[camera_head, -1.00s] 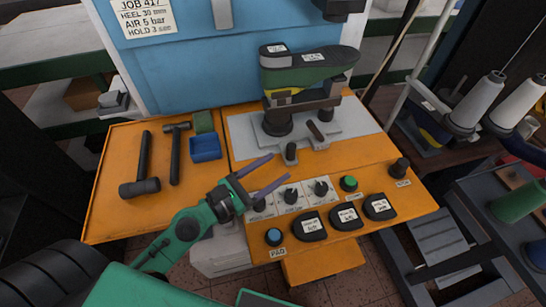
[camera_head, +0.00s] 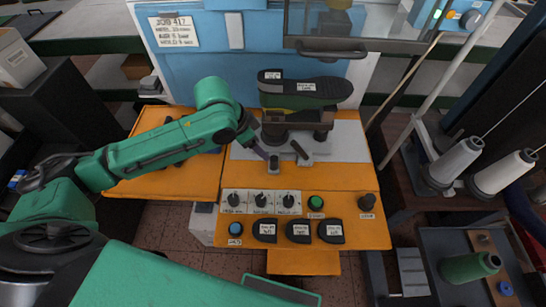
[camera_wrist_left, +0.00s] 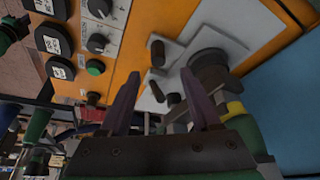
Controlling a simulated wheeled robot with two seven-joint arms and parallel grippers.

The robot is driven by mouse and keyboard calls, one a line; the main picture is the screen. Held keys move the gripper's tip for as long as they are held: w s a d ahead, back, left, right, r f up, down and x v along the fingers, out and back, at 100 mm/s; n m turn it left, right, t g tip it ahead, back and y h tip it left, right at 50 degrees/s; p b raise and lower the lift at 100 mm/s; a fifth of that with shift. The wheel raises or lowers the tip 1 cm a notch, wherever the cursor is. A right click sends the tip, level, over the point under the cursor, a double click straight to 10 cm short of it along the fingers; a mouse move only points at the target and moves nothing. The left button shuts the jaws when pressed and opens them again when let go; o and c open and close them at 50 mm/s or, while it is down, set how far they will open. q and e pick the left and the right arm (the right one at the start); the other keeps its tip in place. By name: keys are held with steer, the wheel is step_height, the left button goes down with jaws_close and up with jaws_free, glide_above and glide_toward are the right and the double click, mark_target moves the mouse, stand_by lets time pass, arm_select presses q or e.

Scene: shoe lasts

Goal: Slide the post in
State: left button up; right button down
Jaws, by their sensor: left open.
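My left gripper (camera_head: 262,148) is open and empty, just left of the short dark peg (camera_head: 273,162) on the grey plate (camera_head: 238,152). A second, tilted dark peg (camera_head: 299,149) stands right of it. The wrist view shows both pegs, one upper (camera_wrist_left: 157,52) and one lower (camera_wrist_left: 156,90), beyond the open fingertips (camera_wrist_left: 165,90); no contact shows. I cannot tell which part is the task's post. A dark cylinder support (camera_wrist_left: 210,72) stands beside them. Behind, a green shoe last (camera_head: 303,90) rests on a dark holder (camera_head: 290,120). My right gripper is not in view.
The orange panel's front carries knobs (camera_head: 261,200), a green button (camera_head: 316,203) and black labelled pads (camera_head: 299,231). The blue machine (camera_head: 190,60) stands behind. My left arm crosses the tool area at left. Thread cones (camera_head: 455,160) stand at right.

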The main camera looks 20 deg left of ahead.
mark_target(273, 159)
arm_select(q)
steer(key=x, duration=1)
steer(key=shift+d+r+p, duration=0.15)
steer(key=shift+d+p, duration=0.2)
steer(key=shift+w+f, duration=0.1)
steer(key=shift+f, duration=0.2)
jaws_close()
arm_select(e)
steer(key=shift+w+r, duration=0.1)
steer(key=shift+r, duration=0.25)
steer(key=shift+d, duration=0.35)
